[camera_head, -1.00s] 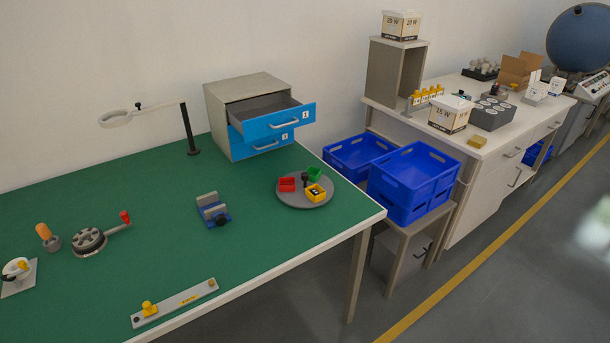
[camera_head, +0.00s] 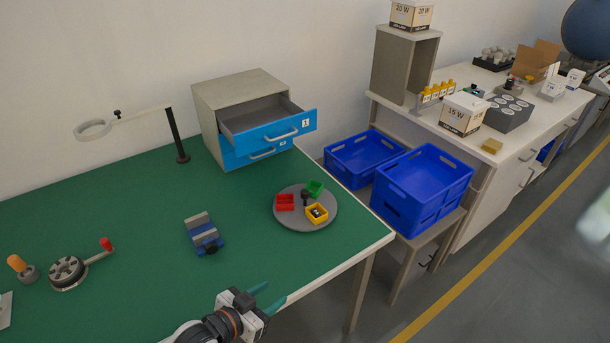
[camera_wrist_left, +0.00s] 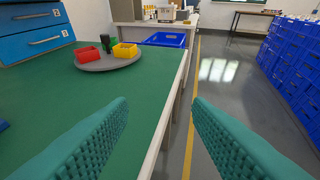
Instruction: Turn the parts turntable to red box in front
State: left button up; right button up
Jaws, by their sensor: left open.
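The grey round turntable (camera_head: 319,222) lies on the green table near its right edge. It carries a red box (camera_head: 284,202) at its left, a yellow box (camera_head: 317,213) at its front right and a green box (camera_head: 315,188) at its back, around a dark central knob (camera_head: 305,197). In the left wrist view the turntable (camera_wrist_left: 97,64) shows ahead, with the red box (camera_wrist_left: 88,54) and yellow box (camera_wrist_left: 125,50). My left gripper (camera_head: 264,297) is open and empty at the table's front edge, apart from the turntable. My right gripper is not in view.
A cabinet (camera_head: 211,97) with an open blue-fronted drawer (camera_head: 275,130) stands behind the turntable. A blue clamp-like fixture (camera_head: 206,243) sits left of it. Blue crates (camera_head: 420,183) stand beyond the table's right edge. The table between gripper and turntable is clear.

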aim_at(292, 206)
jog(key=i, duration=0.95)
